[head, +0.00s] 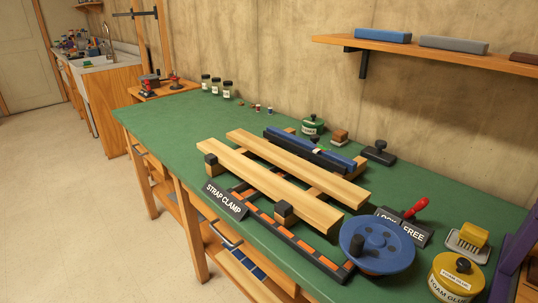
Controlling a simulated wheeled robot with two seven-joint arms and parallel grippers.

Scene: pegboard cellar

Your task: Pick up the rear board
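The rear board (298,166) is a long light-wood board lying diagonally on the bench. A similar front board (268,183) lies parallel to it, nearer to me, with a gap between them. Both rest raised on wooden cross pieces. Nothing lies on top of the rear board. A long blue bar (318,151) and a black bar lie close behind it. Neither of my grippers shows in the head view.
The green bench top (165,122) is clear at left. A strap clamp label (226,198), orange-and-black strip (300,242), blue round container (377,244), red-handled tool (414,208) and yellow glue pot (456,277) stand near the boards. A purple upright (514,243) is at the right edge. A shelf (425,52) hangs above.

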